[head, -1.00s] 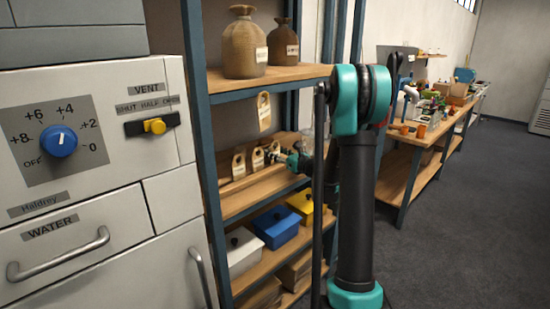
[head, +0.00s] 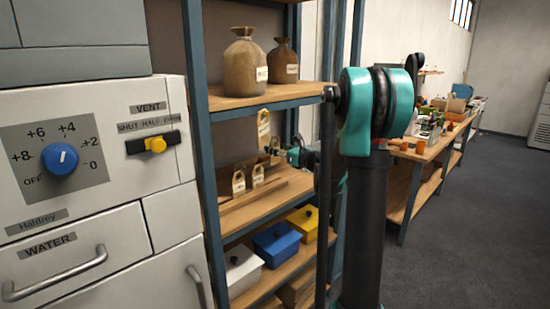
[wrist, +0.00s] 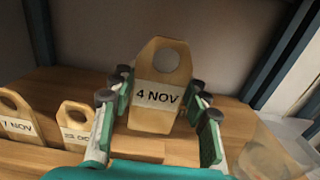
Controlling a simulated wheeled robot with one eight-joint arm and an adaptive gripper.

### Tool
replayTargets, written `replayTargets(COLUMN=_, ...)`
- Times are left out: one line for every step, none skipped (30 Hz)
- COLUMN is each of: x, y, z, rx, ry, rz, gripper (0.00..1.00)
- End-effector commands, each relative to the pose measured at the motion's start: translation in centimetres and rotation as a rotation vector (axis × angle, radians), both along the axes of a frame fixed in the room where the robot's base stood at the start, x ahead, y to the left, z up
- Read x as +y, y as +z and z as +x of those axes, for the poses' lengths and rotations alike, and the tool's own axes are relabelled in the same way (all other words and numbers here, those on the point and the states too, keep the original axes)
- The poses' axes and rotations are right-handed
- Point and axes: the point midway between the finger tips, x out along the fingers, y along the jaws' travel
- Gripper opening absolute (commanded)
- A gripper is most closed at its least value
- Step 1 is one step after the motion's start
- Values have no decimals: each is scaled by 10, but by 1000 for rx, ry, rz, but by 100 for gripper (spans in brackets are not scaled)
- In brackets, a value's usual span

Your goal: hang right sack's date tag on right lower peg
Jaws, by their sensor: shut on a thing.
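My gripper (wrist: 158,105) is shut on a tan tag reading "4 NOV" (wrist: 157,118), with a round hole at its top. In the head view the gripper (head: 283,152) is at the middle shelf, mostly hidden by my arm, and holds the tag above the row of standing tags. A lighter sack (head: 245,62) and a darker, right sack (head: 283,62) stand on the upper shelf, each with a label. I cannot make out the pegs clearly in either view.
Two tags (head: 238,182) (head: 257,175) stand in a wooden rack on the middle shelf. In the wrist view a clear jar (wrist: 272,152) is at the right. White, blue and yellow boxes (head: 276,244) sit below. A blue shelf post (head: 203,150) edges the left.

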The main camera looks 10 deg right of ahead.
Motion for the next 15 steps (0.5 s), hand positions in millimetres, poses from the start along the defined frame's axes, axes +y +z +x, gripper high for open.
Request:
replayTargets(x=0, y=3, z=0, rx=0, ry=0, rz=0, gripper=28)
replayTargets(x=0, y=4, z=0, rx=0, ry=0, rz=0, gripper=28)
replayTargets(x=0, y=5, z=0, rx=0, ry=0, rz=0, gripper=28)
replayTargets(x=0, y=5, z=0, rx=0, ry=0, rz=0, gripper=28)
replayTargets(x=0, y=6, z=0, rx=0, ry=0, rz=0, gripper=28)
replayTargets(x=0, y=6, z=0, rx=0, ry=0, rz=0, gripper=28)
replayTargets(x=0, y=6, z=0, rx=0, ry=0, rz=0, gripper=28)
replayTargets(x=0, y=5, z=0, rx=0, ry=0, rz=0, gripper=28)
replayTargets(x=0, y=5, z=0, rx=0, ry=0, rz=0, gripper=28)
replayTargets(x=0, y=5, z=0, rx=0, ry=0, rz=0, gripper=28)
replayTargets(x=0, y=5, z=0, rx=0, ry=0, rz=0, gripper=28)
replayTargets(x=0, y=5, z=0, rx=0, ry=0, rz=0, gripper=28)
replayTargets(x=-1, y=5, z=-1, rx=0, ry=0, rz=0, gripper=28)
replayTargets(x=-1, y=5, z=-2, rx=0, ry=0, rz=0, gripper=28)
replayTargets(x=-3, y=5, z=-3, rx=0, ry=-1, rz=0, gripper=28)
